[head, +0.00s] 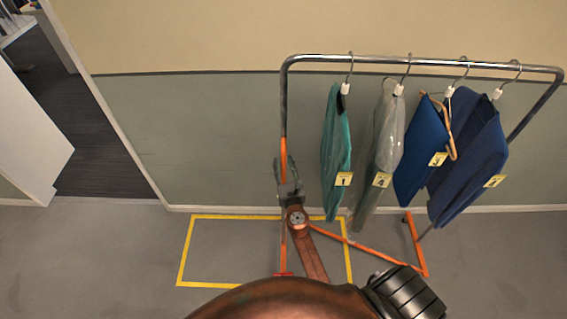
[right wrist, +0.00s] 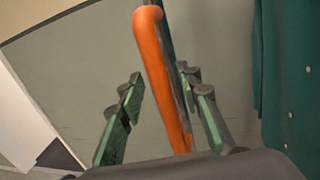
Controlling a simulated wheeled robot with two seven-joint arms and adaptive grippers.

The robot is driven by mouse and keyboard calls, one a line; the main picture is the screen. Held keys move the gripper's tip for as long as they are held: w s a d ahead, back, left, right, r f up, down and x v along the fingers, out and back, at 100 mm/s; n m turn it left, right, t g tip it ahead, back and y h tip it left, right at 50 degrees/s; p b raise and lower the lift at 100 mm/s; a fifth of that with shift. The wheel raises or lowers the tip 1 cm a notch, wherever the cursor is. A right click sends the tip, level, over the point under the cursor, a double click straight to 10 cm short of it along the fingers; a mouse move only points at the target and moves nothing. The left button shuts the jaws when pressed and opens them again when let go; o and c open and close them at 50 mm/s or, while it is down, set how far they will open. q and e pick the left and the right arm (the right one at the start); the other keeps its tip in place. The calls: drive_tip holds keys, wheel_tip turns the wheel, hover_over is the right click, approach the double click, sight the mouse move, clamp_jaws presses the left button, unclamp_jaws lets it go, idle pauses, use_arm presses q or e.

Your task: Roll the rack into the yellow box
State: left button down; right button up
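The garment rack (head: 420,62) has a grey metal top rail and orange lower parts. It stands by the wall with its left end over the yellow box (head: 225,284), a taped outline on the floor. Its right base end (head: 418,245) is outside the box, to the right. My right gripper (head: 288,172) is at the rack's left orange post. In the right wrist view the post (right wrist: 160,75) stands between the two fingers, with a visible gap on each side, so the gripper (right wrist: 163,105) looks open around it. My left gripper is not in view.
Several garments with yellow tags hang from the rail: teal (head: 337,140), grey plastic-covered (head: 380,150), blue (head: 422,150) and dark blue (head: 470,150). The wall (head: 200,130) runs close behind. A doorway (head: 85,120) opens at left. The floor left of the box is clear.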

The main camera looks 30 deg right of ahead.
drive_tip(key=shift+w+d, duration=0.15)
drive_tip(key=shift+w, duration=0.1)
clamp_jaws()
idle(0.6)
